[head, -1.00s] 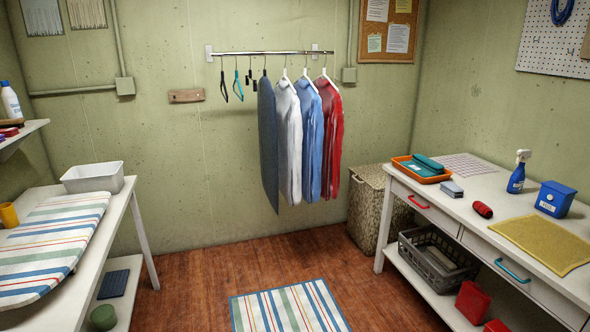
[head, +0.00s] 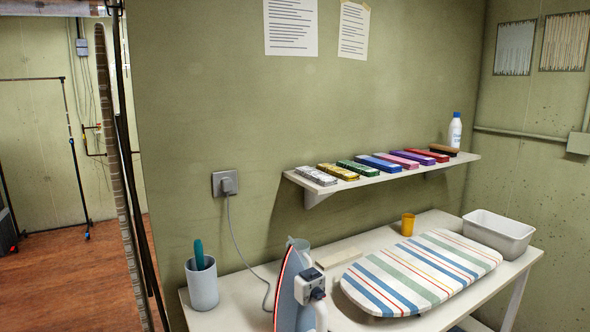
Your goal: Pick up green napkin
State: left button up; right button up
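A small folded green item (head: 358,168), which looks like a napkin, lies on the white wall shelf (head: 300,178). It sits in a row between a yellow item (head: 337,172) and a blue item (head: 379,164). Neither of my grippers is in view.
A white table below the shelf holds a striped ironing pad (head: 425,270), an upright iron (head: 293,290), a grey cup with a teal handle (head: 202,285), a yellow cup (head: 407,225) and a white bin (head: 498,233). A wall edge stands left; open floor (head: 70,285) lies beyond.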

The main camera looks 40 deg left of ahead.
aim_at(366, 171)
jog(key=i+l+u, duration=0.15)
jog(key=u, duration=0.25)
jog(key=i+l+u, duration=0.15)
jog(key=u, duration=0.25)
jog(key=i+l+u, duration=0.15)
jog(key=l+u, duration=0.4)
jog(key=u, duration=0.25)
jog(key=i+l+u, duration=0.1)
jog(key=l+u, duration=0.3)
jog(key=j, duration=0.1)
